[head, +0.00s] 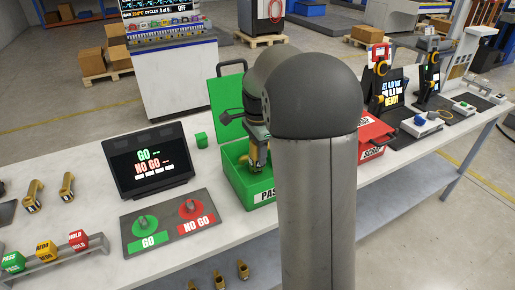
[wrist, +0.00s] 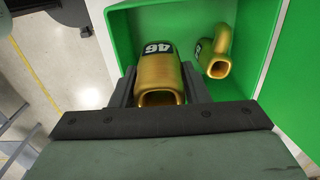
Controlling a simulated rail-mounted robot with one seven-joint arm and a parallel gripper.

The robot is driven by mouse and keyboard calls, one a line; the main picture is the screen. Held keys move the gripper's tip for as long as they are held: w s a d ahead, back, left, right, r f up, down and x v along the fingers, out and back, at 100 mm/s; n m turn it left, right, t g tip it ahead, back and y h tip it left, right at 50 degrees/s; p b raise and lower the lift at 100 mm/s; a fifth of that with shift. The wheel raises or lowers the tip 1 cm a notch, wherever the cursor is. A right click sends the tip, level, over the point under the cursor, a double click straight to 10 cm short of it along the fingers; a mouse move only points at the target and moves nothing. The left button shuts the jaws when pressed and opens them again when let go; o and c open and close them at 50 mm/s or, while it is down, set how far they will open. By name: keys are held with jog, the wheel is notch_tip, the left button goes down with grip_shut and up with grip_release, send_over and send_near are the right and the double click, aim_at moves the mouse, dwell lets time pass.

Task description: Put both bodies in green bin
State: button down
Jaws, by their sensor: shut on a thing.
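The green bin (head: 238,187), labelled PASS, stands on the bench with its lid up behind it. My gripper (head: 259,163) reaches down into it, partly hidden by my arm. In the wrist view my gripper (wrist: 157,90) is shut on a gold hollow body (wrist: 158,68) marked 46. This body is over or inside the green bin (wrist: 278,45); I cannot tell whether it touches the floor. A second gold body (wrist: 218,62) with a bent spout lies in the bin to the right, apart from the held one.
A red SCRAP bin (head: 374,137) stands right of my arm. A dark screen (head: 148,160) and a GO / NO GO plate (head: 170,222) are to the left. More gold bodies (head: 34,196) lie at the far left. A small green cube (head: 201,140) sits behind the bin.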

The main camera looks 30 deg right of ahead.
jog(key=shift+f+b, duration=3.05)
jog(key=shift+f, duration=2.05)
jog(key=shift+f+b, duration=0.35)
jog(key=shift+f, duration=0.2)
jog(key=c, duration=0.7)
grip_release()
jog(key=o, duration=0.3)
jog(key=shift+f, duration=0.15)
notch_tip(320, 180, up, 13)
jog(key=p, duration=1)
